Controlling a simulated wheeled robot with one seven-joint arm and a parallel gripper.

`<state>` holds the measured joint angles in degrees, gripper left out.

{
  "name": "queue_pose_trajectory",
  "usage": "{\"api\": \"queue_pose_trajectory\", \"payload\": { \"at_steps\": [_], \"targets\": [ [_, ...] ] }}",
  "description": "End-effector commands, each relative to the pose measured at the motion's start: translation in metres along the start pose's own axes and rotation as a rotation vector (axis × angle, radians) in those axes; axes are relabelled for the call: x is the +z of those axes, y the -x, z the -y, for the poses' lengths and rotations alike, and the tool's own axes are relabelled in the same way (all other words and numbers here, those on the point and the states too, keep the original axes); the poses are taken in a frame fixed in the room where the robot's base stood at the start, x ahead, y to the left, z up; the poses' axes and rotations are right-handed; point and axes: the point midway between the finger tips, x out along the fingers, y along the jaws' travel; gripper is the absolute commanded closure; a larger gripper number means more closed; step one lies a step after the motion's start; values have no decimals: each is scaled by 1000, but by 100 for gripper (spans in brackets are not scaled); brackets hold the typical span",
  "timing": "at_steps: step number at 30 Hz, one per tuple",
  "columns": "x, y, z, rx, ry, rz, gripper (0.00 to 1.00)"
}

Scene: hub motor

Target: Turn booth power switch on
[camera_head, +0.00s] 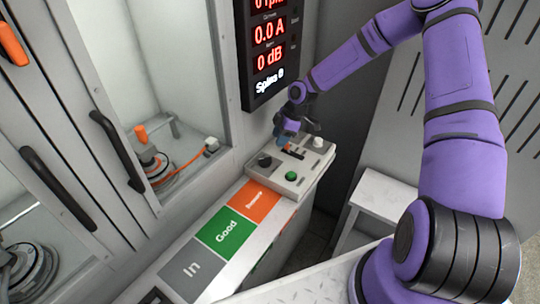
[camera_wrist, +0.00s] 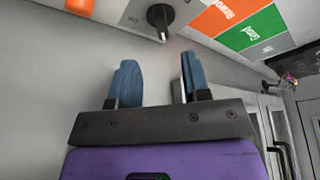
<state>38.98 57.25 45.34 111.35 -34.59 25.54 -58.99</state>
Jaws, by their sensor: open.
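A grey control box (camera_head: 285,188) stands at the far end of the ledge. It carries a black rotary knob (camera_head: 264,160), a green button (camera_head: 291,176) and a pale round knob (camera_head: 317,142). No readable label shows which control is the booth power switch. My gripper (camera_head: 286,139) is over the back of the box and hides part of it. In the wrist view my gripper (camera_wrist: 160,78) is open and empty, its blue fingertips apart. The black knob (camera_wrist: 160,18) shows beyond the fingertips, between their lines, with a pale mark on it; the fingers appear clear of it.
A display (camera_head: 268,45) with red digits hangs above the box. Orange, green (camera_head: 226,232) and grey labelled areas lie along the ledge. Glass booth doors with black handles (camera_head: 117,150) are at left, with a motor (camera_head: 152,163) inside. A white stool (camera_head: 382,195) stands at right.

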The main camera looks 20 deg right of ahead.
Motion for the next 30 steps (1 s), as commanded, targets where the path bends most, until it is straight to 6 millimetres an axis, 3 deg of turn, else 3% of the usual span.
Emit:
{"api": "queue_pose_trajectory", "payload": {
  "at_steps": [15, 21, 30],
  "targets": [
    [-1, -83, 0, -1, 0, 1, 56],
    [0, -97, 0, 0, 0, 1, 56],
    [0, -99, 0, 0, -1, 1, 56]
  ]
}}
